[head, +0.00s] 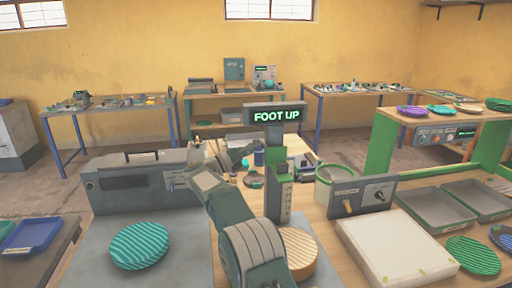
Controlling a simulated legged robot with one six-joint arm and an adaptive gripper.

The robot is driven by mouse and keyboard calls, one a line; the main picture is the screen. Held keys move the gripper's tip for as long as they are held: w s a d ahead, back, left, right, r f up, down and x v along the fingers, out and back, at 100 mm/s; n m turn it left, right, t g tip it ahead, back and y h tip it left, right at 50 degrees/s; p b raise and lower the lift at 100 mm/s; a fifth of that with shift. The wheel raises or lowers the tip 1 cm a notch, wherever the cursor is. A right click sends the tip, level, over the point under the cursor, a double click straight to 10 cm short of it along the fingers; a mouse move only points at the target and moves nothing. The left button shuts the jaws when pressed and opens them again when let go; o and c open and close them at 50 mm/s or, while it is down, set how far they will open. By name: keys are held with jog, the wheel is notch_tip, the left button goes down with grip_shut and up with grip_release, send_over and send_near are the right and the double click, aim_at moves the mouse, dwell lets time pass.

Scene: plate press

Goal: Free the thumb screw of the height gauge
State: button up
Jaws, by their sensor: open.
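The height gauge appears to be the grey upright column (277,200) in the middle of the head view. A green sliding piece (284,168) sits on it, and a dark sign (275,115) at its top reads "FOOT UP" in green. I cannot pick out the thumb screw; it is too small or hidden. My gripper (246,157) is open, just left of the column's upper part, with its fingers pointing away from me and small in the picture. I cannot tell whether it touches anything. My arm crosses in front, left of the column.
A round striped wooden plate (301,254) lies at the column's foot. A teal striped plate (139,246) lies on a grey surface at left, before a grey machine (145,182). Right are a control box (362,196), a white slab (396,247) and grey trays (436,207).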

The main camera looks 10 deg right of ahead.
jog(key=shift+w+d+r, duration=0.1)
jog(key=shift+d, duration=0.15)
grip_shut()
jog(key=shift+n, duration=0.3)
jog(key=n+y, duration=0.1)
jog(key=n, duration=0.4)
jog(key=shift+t+y, duration=0.4)
jog(key=shift+n+y, duration=0.8)
jog(key=shift+n, duration=1.1)
jog(key=shift+d+f, duration=0.1)
jog(key=shift+f, duration=0.1)
